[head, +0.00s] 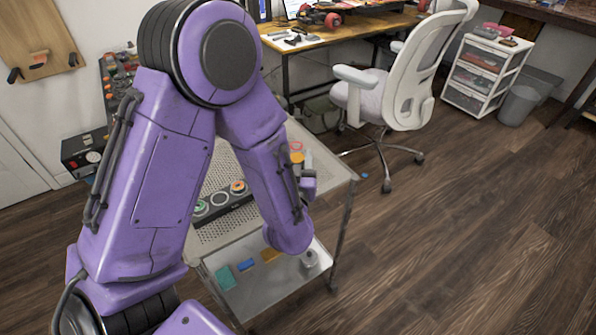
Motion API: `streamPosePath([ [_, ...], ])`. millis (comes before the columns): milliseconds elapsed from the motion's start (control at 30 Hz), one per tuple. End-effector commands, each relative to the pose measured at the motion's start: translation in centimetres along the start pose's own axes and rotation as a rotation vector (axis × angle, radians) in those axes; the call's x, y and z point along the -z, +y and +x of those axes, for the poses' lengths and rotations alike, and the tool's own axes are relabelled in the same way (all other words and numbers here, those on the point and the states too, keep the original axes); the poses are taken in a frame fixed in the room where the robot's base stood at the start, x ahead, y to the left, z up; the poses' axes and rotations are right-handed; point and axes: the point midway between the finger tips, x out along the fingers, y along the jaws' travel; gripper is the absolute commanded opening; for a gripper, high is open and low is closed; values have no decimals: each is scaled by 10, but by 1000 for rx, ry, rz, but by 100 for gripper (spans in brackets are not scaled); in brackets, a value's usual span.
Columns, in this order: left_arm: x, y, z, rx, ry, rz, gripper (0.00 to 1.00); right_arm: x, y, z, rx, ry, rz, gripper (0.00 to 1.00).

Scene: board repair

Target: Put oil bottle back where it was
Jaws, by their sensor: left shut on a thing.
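My left arm comes in from the left and bends down over the metal cart (335,165). My left gripper (309,183) is mostly hidden behind its own forearm, at the right side of the cart's top. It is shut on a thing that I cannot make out. No oil bottle can be clearly told in this view. A small orange and yellow item (297,157) shows just beyond the forearm, too small to name. My right gripper is not in view.
The cart's top holds a dark strip with several coloured rings (222,200). Its lower shelf holds a teal block (225,278), a blue block (246,265) and a grey cylinder (310,259). A chair (405,85), desk (335,40) and drawer unit (487,75) stand behind. Floor at right is clear.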

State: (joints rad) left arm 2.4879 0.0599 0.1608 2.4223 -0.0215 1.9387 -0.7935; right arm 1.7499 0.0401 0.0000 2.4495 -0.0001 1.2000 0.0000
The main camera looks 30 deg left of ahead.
Motion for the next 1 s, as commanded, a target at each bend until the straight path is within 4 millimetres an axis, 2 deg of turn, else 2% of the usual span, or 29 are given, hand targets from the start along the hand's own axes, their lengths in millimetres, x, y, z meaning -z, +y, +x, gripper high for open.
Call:
streamPosePath([
  [33, -18, 0, 0, -2, -3, 3, 14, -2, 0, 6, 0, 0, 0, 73],
  [167, -38, 0, 0, -2, -1, 0, 14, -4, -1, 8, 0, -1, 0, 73],
  [267, -42, 0, 4, 1, 2, -4, 14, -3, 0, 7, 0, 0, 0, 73],
  [467, -41, -1, 42, 3, 2, -5, 14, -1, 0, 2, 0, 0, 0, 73],
  [533, -53, 0, 40, -1, 0, -1, 14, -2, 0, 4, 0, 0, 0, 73],
  [933, -59, 1, 40, -2, 2, -2, 14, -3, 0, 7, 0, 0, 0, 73],
  [967, -58, 0, 40, -2, 2, -3, 57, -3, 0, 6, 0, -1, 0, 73],
  [1000, -58, 0, 40, -2, 2, -3, 70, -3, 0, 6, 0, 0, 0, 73],
])
